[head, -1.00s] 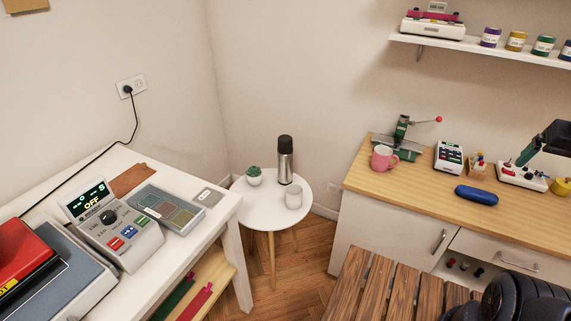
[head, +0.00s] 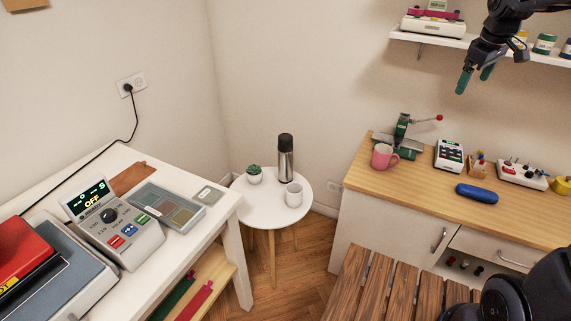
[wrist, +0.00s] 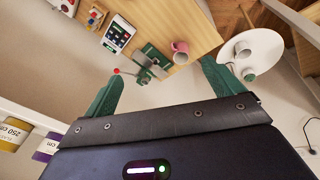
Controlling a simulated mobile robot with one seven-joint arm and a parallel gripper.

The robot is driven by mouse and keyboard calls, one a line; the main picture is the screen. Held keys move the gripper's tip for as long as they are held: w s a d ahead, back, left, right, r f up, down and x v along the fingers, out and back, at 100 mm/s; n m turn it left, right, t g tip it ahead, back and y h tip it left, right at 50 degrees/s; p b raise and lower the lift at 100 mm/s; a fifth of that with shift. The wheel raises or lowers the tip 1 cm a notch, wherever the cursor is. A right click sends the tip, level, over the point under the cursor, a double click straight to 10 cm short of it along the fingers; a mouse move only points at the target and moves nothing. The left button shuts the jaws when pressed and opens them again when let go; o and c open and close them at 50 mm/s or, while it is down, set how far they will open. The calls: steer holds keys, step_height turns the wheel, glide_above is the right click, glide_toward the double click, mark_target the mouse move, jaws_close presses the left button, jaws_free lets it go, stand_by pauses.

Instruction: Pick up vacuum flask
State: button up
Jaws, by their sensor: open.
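The vacuum flask (head: 285,158), silver with a black top, stands upright on a small round white table (head: 262,215) in the corner. It stands behind a white cup (head: 293,195) and to the right of a small potted plant (head: 254,175). My gripper (head: 476,77) is at the upper right in the head view, open and empty, with green fingers pointing down. It is well to the right of the flask and higher. In the wrist view the open fingers (wrist: 160,88) are wide apart, and the round table (wrist: 262,48) shows at the upper right.
A wooden-topped cabinet (head: 420,178) at the right carries a pink mug (head: 384,157), a green press (head: 402,138) and a blue case (head: 477,193). A wall shelf (head: 450,42) is near my gripper. A white desk (head: 215,228) stands left; a slatted wooden surface (head: 385,285) is in front.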

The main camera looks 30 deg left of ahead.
steer(key=w+a+f+n, duration=0.4)
steer(key=w+a, duration=0.1)
steer(key=a, duration=0.6)
steer(key=w+a+f+n+g, duration=0.1)
steer(key=w+a+f+n, duration=0.25)
steer(key=a, duration=0.65)
steer(key=w+a+f+n, duration=0.3)
steer(key=w+a+f, duration=0.15)
steer(key=a, duration=0.65)
steer(key=n+h, duration=0.1)
steer(key=n, duration=0.9)
glide_above(285, 160)
steer(key=w+a, duration=0.1)
steer(key=w, duration=0.2)
steer(key=shift+g, duration=0.3)
step_height(285, 160, down, 23)
steer(key=shift+s+a+f, duration=0.1)
steer(key=shift+s, duration=0.05)
steer(key=shift+s+a+f, duration=0.1)
steer(key=shift+a+f, duration=0.05)
steer(key=shift+f, duration=0.35)
steer(key=f, duration=0.6)
steer(key=w+f, duration=0.1)
steer(key=f, duration=0.3)
steer(key=shift+w, duration=0.1)
